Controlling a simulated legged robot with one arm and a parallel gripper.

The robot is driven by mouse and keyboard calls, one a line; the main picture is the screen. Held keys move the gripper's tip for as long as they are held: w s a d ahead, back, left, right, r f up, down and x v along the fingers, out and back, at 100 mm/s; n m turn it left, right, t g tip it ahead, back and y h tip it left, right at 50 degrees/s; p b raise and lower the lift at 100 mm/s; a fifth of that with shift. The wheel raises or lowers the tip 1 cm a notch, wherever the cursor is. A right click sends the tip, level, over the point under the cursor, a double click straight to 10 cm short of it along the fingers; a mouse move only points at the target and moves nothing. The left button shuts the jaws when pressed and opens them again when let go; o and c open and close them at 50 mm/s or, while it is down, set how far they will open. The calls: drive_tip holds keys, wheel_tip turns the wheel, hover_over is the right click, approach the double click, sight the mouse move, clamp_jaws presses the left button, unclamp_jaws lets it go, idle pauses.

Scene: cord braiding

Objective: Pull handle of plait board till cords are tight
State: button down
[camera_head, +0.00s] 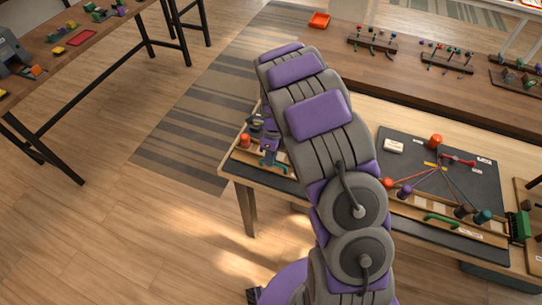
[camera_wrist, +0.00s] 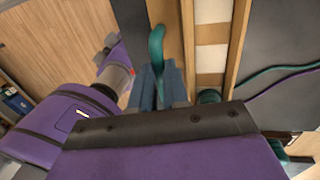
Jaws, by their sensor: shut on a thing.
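My gripper (camera_head: 268,143) is at the left end of the table, at a wooden-edged plait board (camera_head: 247,156). In the wrist view my gripper (camera_wrist: 160,88) is shut on a curved teal handle (camera_wrist: 156,46); the handle's upper end sticks out beyond the fingers. The teal handle also shows in the head view (camera_head: 273,163), just below the gripper. A teal cord (camera_wrist: 275,76) and a purple cord (camera_wrist: 290,81) run in bends across the dark board surface in the wrist view. My arm hides most of this board in the head view.
To the right, a second dark board (camera_head: 392,165) holds straight cords, coloured weights and a green handle (camera_head: 440,219). A red-orange weight (camera_head: 245,141) stands at the left board. A brown bench (camera_head: 445,90) with small racks stands behind.

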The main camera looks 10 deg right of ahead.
drive_tip(key=s+a, duration=0.1)
drive_tip(key=s+a+p, duration=0.1)
drive_tip(key=s, duration=0.1)
drive_tip(key=shift+s+a+r, duration=0.1)
drive_tip(key=shift+s+a, duration=0.3)
drive_tip(key=c, duration=1.1)
unclamp_jaws()
drive_tip(key=shift+a, duration=0.1)
drive_tip(key=w+r+p, duration=0.1)
drive_tip(key=r, duration=0.4)
drive_tip(key=w+d+r+p, duration=0.1)
drive_tip(key=r, duration=0.5)
drive_tip(key=d+r+p, duration=0.1)
drive_tip(key=r+p, duration=0.1)
drive_tip(key=r, duration=0.3)
drive_tip(key=shift+w+r, duration=0.4)
